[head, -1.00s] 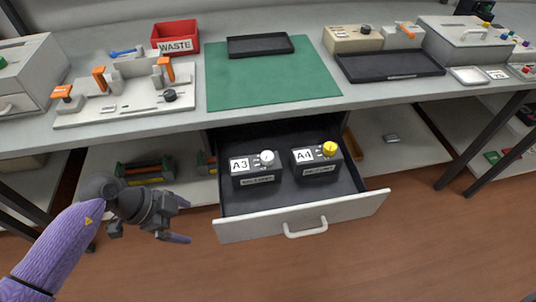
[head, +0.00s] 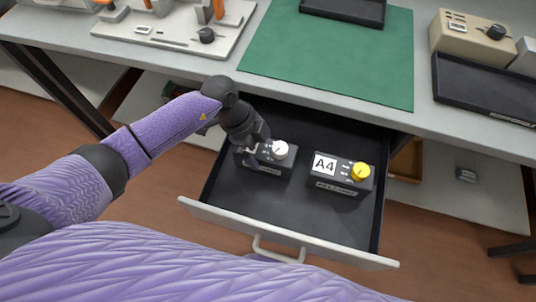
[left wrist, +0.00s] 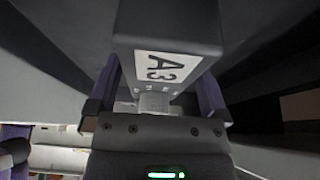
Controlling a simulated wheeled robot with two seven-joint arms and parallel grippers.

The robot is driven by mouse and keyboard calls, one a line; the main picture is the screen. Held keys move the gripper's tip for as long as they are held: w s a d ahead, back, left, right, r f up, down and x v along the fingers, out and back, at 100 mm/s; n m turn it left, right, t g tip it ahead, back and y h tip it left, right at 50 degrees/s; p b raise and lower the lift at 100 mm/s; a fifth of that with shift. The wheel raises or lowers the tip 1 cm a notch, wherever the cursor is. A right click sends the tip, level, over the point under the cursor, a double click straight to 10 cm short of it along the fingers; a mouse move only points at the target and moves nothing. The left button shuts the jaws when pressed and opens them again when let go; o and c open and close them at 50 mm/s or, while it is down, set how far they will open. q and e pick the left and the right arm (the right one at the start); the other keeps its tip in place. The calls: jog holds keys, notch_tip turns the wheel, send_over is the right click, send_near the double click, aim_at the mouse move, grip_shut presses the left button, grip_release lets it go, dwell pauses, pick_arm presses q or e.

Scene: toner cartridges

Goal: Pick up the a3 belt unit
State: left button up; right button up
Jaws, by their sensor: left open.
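The A3 belt unit (head: 268,163) is a dark box with a white knob, standing in the left part of the open drawer. My left gripper (head: 256,146) is over its left side in the head view and hides its label. In the left wrist view, the A3 unit (left wrist: 168,25) shows its white label between my open left gripper's (left wrist: 155,92) two fingers. I cannot tell whether the fingers touch it. My right gripper is not in view.
The A4 unit (head: 340,177), with a yellow knob, stands to the right in the same drawer (head: 290,210). The drawer front has a handle (head: 278,250). The worktop with a green mat (head: 325,50) overhangs the drawer's back. The drawer's front floor is clear.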

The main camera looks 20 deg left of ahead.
aim_at(264, 155)
pick_arm(q)
jog(key=b+x, duration=0.1)
jog(key=x, duration=0.2)
jog(key=shift+f, duration=0.15)
jog(key=shift+r, duration=0.25)
grip_shut()
